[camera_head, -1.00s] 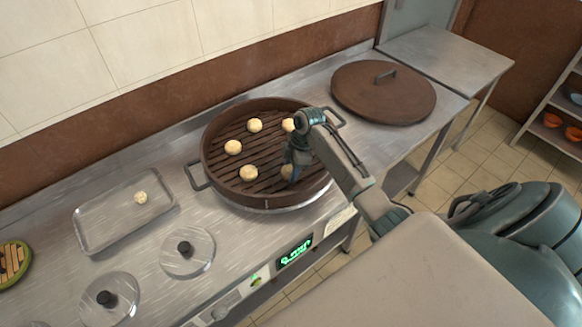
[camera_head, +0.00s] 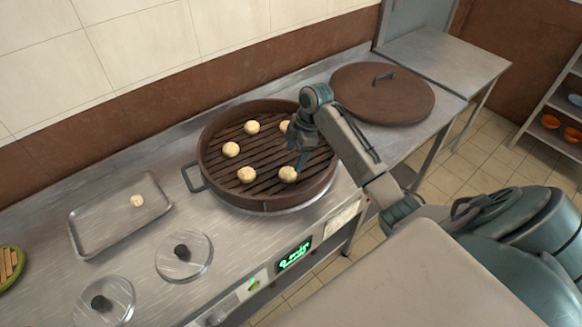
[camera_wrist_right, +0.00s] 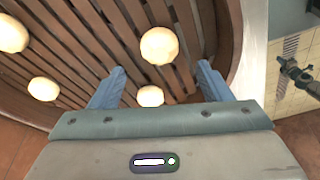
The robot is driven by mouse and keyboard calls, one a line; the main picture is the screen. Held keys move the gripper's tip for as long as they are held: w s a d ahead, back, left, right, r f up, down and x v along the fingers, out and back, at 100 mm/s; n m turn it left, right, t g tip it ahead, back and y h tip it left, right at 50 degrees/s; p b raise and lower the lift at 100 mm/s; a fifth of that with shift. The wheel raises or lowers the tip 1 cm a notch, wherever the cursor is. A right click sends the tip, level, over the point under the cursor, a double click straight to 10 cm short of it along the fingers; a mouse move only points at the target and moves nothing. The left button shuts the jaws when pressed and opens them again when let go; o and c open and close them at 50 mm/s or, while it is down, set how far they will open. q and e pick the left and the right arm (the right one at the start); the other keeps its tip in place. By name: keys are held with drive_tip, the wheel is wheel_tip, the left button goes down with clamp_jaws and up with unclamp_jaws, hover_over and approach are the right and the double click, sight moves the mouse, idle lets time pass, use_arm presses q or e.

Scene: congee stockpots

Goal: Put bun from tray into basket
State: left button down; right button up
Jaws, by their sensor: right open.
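The metal tray (camera_head: 95,237) lies at the left of the counter with one pale bun (camera_head: 137,200) on it. The round brown basket (camera_head: 212,184) with a slatted floor stands mid-counter and holds several buns, one of them at its front right (camera_head: 288,174). My right gripper (camera_head: 300,166) is above the right part of the basket, close to that bun. In the right wrist view its fingers (camera_wrist_right: 160,72) are spread wide, with one bun (camera_wrist_right: 150,96) showing between them and another (camera_wrist_right: 159,45) just beyond. My left gripper is not in view.
A round brown lid (camera_head: 375,98) with a handle lies right of the basket. Two round metal lids with black knobs (camera_head: 181,252) are in front of the tray. A green-rimmed item (camera_head: 10,265) is at the far left. The wall runs behind the counter.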

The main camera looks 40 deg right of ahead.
drive_tip(key=shift+b+v, duration=0.3)
drive_tip(key=shift+v, duration=2.1)
